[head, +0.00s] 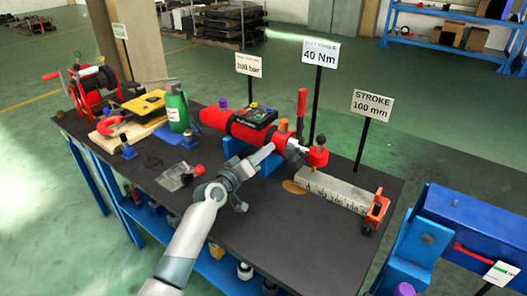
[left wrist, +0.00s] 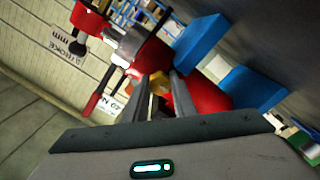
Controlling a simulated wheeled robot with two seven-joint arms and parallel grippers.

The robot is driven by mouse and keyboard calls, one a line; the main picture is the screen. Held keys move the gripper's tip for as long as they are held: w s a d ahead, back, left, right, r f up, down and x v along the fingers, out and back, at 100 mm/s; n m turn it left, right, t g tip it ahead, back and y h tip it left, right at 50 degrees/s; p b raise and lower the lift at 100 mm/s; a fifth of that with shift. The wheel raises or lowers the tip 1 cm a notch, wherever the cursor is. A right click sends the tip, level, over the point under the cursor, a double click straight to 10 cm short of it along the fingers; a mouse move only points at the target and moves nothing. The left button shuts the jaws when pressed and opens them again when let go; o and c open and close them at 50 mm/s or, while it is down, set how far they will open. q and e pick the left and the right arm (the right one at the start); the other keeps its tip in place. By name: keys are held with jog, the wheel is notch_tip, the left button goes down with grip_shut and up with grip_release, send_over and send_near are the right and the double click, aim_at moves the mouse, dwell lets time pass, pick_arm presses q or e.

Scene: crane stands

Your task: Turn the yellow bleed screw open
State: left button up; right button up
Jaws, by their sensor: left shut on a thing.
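The red cylinder (head: 238,127) lies in blue cradles (head: 268,164) on the dark bench. My left gripper (head: 270,148) reaches to its near side, towards the rod end. In the left wrist view, the fingers (left wrist: 160,92) are closed around the yellow bleed screw (left wrist: 157,79), against the red body (left wrist: 205,98). In the head view, the screw cannot be told apart at the fingertips; an orange cap (head: 283,125) stands on top of the cylinder just above them. My right gripper is not in view.
An upright red lever (head: 301,104) and a red rod end (head: 318,157) stand close to the gripper. A marked scale block (head: 335,191) and an orange bracket (head: 377,210) lie to the right. A green bottle (head: 178,112) stands left. The bench front is mostly clear.

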pick_arm(q)
jog(key=shift+n, duration=1.2)
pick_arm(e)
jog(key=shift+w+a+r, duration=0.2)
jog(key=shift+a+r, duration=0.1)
pick_arm(q)
jog(key=shift+f, duration=0.1)
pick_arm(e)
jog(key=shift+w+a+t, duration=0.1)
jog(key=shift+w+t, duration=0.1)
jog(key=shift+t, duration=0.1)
pick_arm(q)
jog(key=o, duration=1)
jog(key=shift+o, duration=0.2)
jog(key=shift+s, duration=0.1)
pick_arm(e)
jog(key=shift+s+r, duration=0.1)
pick_arm(q)
jog(key=shift+f, duration=0.1)
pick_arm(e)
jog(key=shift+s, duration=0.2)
